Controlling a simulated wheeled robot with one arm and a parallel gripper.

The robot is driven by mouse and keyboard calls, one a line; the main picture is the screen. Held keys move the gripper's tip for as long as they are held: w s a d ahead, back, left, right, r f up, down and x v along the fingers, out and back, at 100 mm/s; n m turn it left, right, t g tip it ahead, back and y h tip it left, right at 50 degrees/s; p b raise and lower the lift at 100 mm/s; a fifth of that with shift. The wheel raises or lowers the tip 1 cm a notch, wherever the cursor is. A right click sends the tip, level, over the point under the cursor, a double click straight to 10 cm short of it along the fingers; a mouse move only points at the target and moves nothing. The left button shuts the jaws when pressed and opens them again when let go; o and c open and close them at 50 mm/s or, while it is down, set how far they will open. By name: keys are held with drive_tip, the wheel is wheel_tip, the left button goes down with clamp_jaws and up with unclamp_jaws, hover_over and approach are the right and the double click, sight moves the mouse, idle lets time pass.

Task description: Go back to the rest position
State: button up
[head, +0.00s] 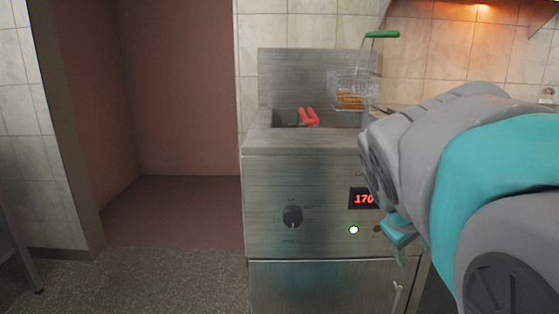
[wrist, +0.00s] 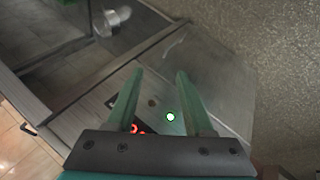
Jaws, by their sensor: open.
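My gripper (head: 401,238) is at the right of the head view, in front of the fryer's control panel, partly hidden by my arm. In the wrist view its two teal fingers (wrist: 158,78) stand apart with nothing between them. The steel fryer (head: 300,185) stands ahead. Its red display (head: 361,199) reads 170, though my arm may hide part of it. A round light (head: 353,230) glows pale green below the display and also shows in the wrist view (wrist: 170,117). I cannot tell whether a finger touches the panel.
A wire basket (head: 350,88) with a green handle (head: 382,34) holds yellow-brown food above the fryer's right side. A red-handled object (head: 308,117) rests at the vat. The floor (head: 170,275) at left is clear.

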drive_tip(key=s+a+f+m+g+y, duration=0.2)
drive_tip(key=s+a+f+g, duration=0.1)
drive_tip(key=s+f, duration=0.6)
drive_tip(key=s+a+f+m+g+y, duration=0.2)
drive_tip(key=s+a+f, duration=0.3)
drive_tip(key=s+f, duration=0.4)
drive_tip(key=s+g, duration=0.1)
drive_tip(key=s, duration=0.3)
drive_tip(key=shift+s+a+f+y, duration=0.2)
drive_tip(key=shift+s+f+y, duration=0.1)
drive_tip(key=shift+s, duration=0.1)
